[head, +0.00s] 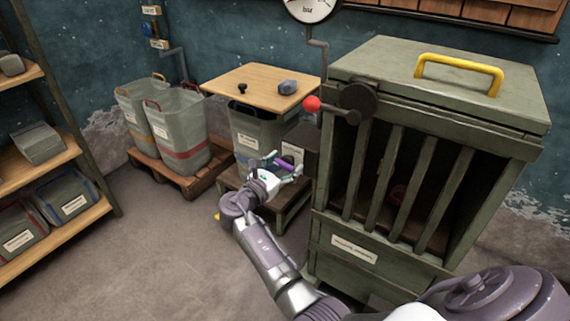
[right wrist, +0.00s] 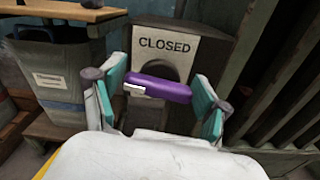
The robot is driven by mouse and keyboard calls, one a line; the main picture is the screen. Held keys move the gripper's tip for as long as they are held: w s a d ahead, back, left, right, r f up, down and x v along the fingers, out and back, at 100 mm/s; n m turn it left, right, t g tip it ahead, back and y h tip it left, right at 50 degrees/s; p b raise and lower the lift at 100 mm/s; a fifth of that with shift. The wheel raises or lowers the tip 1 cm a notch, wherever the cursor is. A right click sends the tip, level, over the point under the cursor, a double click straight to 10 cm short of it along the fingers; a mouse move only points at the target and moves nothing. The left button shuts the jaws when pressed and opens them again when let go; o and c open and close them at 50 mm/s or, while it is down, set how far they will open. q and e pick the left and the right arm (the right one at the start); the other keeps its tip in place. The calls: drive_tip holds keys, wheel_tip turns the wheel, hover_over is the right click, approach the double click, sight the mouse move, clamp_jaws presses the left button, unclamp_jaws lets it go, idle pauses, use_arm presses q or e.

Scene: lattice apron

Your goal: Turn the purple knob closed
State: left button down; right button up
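The purple knob (head: 284,165) is a short rounded bar on the front of a dark grey box (head: 312,138), beside the slatted cabinet. In the right wrist view the knob (right wrist: 163,88) lies roughly level, with a small white mark near its left end. A plate reading "CLOSED" (right wrist: 166,44) is above it, with a dark arched opening below the word. My right gripper (right wrist: 158,97) is open, its teal-padded fingers spread on either side of the knob's two ends. I cannot tell whether either pad touches it. My left gripper is not in view.
The green slatted cabinet (head: 440,124) stands close on the right, with a red-balled lever (head: 312,104) at its side. A wooden board (head: 262,80) with small items is behind the gripper. Grey bins (head: 181,125) stand on a pallet, and shelves line the left. The floor (head: 150,240) is clear.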

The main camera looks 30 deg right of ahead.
drive_tip(key=c, duration=0.6)
